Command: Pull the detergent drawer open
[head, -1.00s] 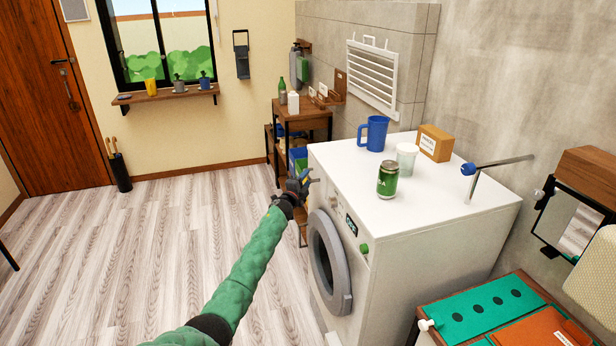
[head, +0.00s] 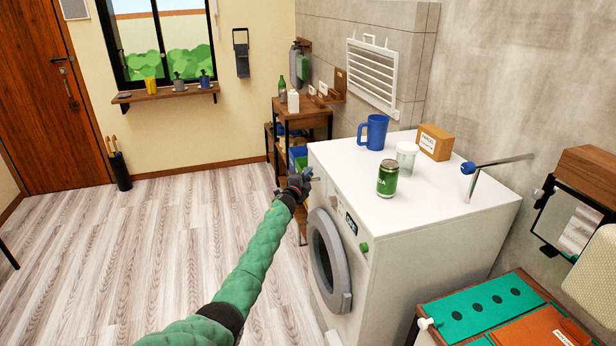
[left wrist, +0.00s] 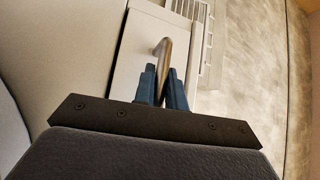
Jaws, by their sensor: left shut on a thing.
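The washing machine (head: 400,265) stands right of centre in the head view, its front with a round grey door (head: 329,262) facing left. My left gripper (head: 307,176) is at the upper far corner of that front. In the left wrist view, the blue fingers of my left gripper (left wrist: 164,86) are shut on a metal bar handle (left wrist: 163,47). The handle stands on a pale panel, the detergent drawer front (left wrist: 134,52). In the head view the gripper hides most of the drawer. I cannot tell any gap around the drawer. My right gripper is not in view.
On the washer top stand a green can (head: 387,180), a white cup (head: 407,156), a blue jug (head: 373,133) and a cardboard box (head: 435,142). A wooden shelf unit (head: 301,120) stands beyond the washer. The floor (head: 120,260) to the left is clear.

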